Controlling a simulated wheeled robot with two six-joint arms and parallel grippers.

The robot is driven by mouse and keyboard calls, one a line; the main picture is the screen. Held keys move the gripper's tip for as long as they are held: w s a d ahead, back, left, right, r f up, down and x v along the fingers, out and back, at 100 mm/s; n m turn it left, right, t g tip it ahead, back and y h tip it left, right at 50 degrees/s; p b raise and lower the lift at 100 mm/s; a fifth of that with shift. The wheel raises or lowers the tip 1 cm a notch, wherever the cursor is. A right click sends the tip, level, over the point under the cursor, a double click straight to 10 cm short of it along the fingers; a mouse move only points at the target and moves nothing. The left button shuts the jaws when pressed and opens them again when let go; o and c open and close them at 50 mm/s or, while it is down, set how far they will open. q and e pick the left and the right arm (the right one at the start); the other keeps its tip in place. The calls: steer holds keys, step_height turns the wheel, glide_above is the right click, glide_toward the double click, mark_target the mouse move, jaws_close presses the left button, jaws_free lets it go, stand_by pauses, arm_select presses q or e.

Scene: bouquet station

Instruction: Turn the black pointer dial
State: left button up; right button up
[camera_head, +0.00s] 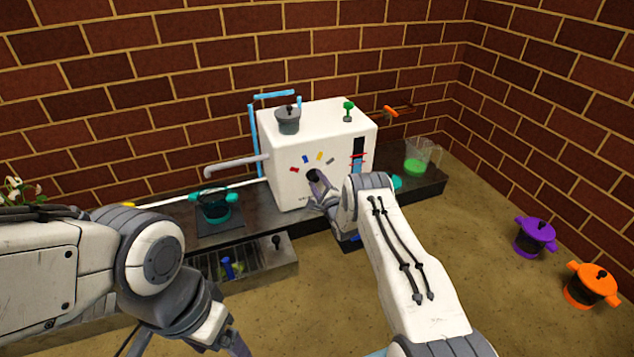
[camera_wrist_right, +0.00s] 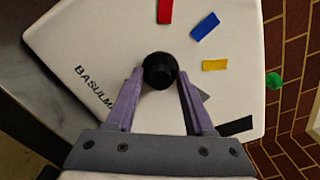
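The black pointer dial (camera_head: 312,175) is on the front of a white box-shaped machine (camera_head: 284,187). In the right wrist view the dial's round black knob (camera_wrist_right: 160,70) sits between my right gripper's fingertips (camera_wrist_right: 160,73). The fingers are apart, one on each side of the knob, with little space; firm contact cannot be made out. Red (camera_wrist_right: 165,11), blue (camera_wrist_right: 205,26), yellow (camera_wrist_right: 215,65) and black (camera_wrist_right: 236,126) marks fan around the dial. A grey patch shows behind the right-hand finger; the pointer's direction is unclear. My left gripper (camera_head: 232,343) is low in the head view, partly cut off.
A grey pot (camera_head: 288,120) and a green knob (camera_head: 348,108) are on the machine's top. A teal pot (camera_head: 215,206) stands left, a jug with green liquid (camera_head: 416,162) right. Purple (camera_head: 535,237) and orange (camera_head: 592,285) pots are at far right. A pipe (camera_head: 235,166) sticks out left.

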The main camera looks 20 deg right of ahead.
stand_by(0.3)
steer(key=shift+s+r+p, duration=0.1)
steer(key=shift+s+p, duration=0.2)
steer(key=s+p, duration=0.5)
steer(key=s, duration=0.5)
steer(key=shift+d+p, duration=0.15)
steer(key=shift+p, duration=0.15)
steer(key=shift+w, duration=0.1)
